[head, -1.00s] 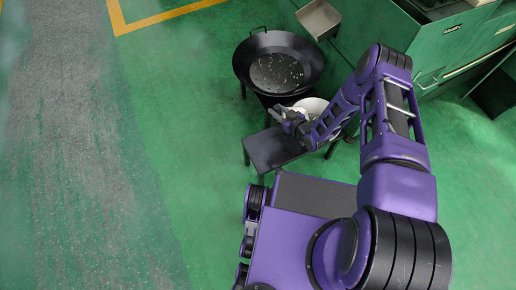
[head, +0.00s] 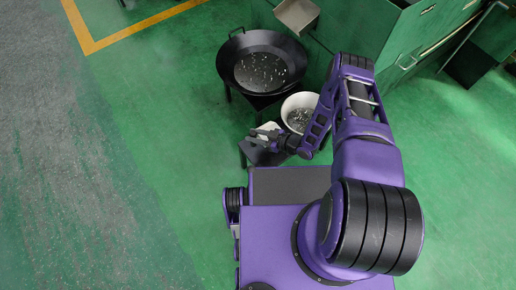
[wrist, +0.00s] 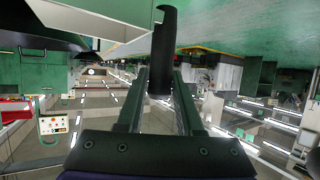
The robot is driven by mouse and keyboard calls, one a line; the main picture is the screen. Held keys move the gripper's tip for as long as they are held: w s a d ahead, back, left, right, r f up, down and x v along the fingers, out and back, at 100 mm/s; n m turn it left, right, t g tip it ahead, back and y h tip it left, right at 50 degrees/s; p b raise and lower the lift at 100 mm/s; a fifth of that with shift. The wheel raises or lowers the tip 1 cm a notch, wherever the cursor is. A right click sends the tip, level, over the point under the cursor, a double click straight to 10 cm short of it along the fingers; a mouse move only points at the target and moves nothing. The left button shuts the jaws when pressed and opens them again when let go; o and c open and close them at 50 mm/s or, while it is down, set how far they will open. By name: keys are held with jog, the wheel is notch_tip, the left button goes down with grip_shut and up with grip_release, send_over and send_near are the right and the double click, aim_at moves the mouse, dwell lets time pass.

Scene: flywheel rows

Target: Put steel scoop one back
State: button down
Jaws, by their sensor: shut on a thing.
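My gripper (head: 262,137) is over the small dark stool (head: 256,157), close to the white bowl. In the wrist view my gripper (wrist: 160,78) is shut on a dark, narrow, curved piece (wrist: 162,55), which I take to be part of steel scoop one. It sticks out past the fingertips. In the head view a pale patch (head: 268,127) at the fingers looks like the scoop's metal, but it is small and partly hidden. I cannot tell whether the scoop touches the stool.
A white bowl (head: 293,103) with grey pieces stands right of my gripper. A wide black pan (head: 229,62) holding small bits stands behind. A metal chute (head: 298,15) and green machine (head: 400,35) are at the back right. The floor on the left is clear.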

jog(key=shift+s+f, duration=0.1)
jog(key=shift+f, duration=0.15)
notch_tip(320, 180, down, 10)
jog(key=b, duration=0.2)
jog(key=shift+a+r+b, duration=0.1)
jog(key=shift+r+b, duration=0.1)
jog(key=shift+b, duration=0.2)
jog(key=shift+f, duration=0.15)
jog(key=c, duration=0.6)
grip_release()
jog(key=shift+o, duration=0.2)
